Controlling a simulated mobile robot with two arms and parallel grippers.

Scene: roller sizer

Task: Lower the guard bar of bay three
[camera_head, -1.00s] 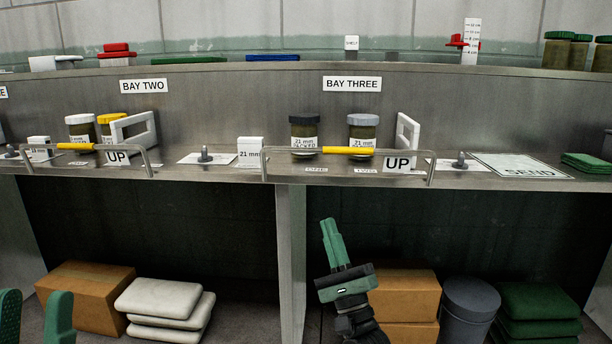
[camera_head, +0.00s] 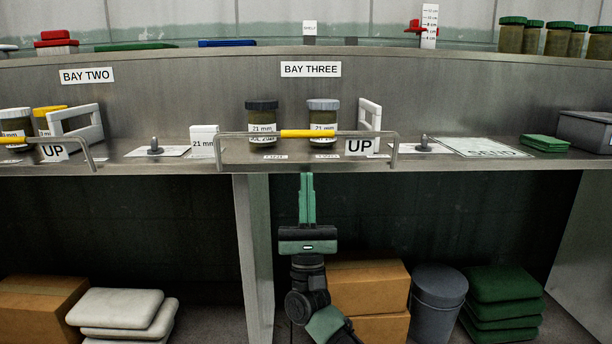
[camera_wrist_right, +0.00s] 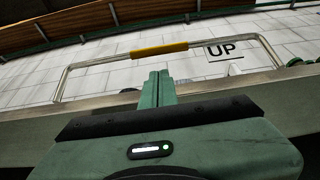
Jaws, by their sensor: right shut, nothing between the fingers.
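The guard bar of bay three (camera_head: 360,134) is a metal rail with a yellow grip (camera_head: 308,133) across the front of the bay shelf. An UP tag (camera_head: 360,147) hangs at its right part, and the bar stands raised in front of two jars. My right gripper (camera_head: 306,177) is shut and empty, pointing up just below the shelf edge, under the yellow grip and apart from it. In the right wrist view the shut fingers (camera_wrist_right: 158,78) point at the bar, whose yellow grip (camera_wrist_right: 159,50) is beyond the tips. My left gripper is out of view.
A grey-lidded jar (camera_head: 323,115) and a dark-lidded jar (camera_head: 262,120) stand behind the bar beside a white frame (camera_head: 370,112). The shelf's front edge (camera_head: 420,164) lies above my right gripper. Boxes (camera_head: 372,287) and a grey bin (camera_head: 438,298) stand below.

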